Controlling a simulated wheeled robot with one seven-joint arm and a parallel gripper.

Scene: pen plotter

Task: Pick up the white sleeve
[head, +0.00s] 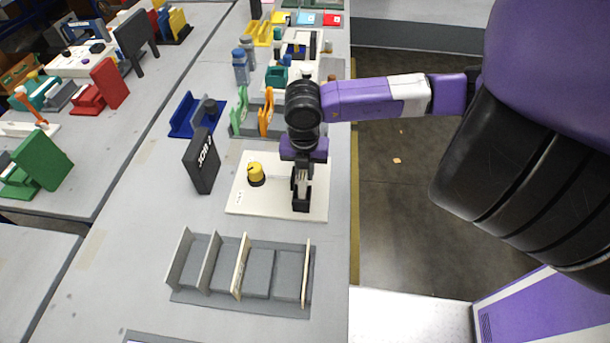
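My gripper (301,205) points down over the right part of a white board (245,205) on the grey table. A small pale patch shows between its dark fingers. I cannot tell whether this is the white sleeve or part of the gripper, nor whether the fingers are open or shut. A yellow knob (256,172) on a black base stands on the board, left of my gripper. I cannot single out a white sleeve for sure; my gripper hides part of the board.
A grey rack (258,283) with upright pale panels stands in front of the board. A black upright box (202,160) stands left of it. Behind are a blue tray (186,115), green and orange holders (265,113) and blue bottles (240,67). Bare table lies at front left.

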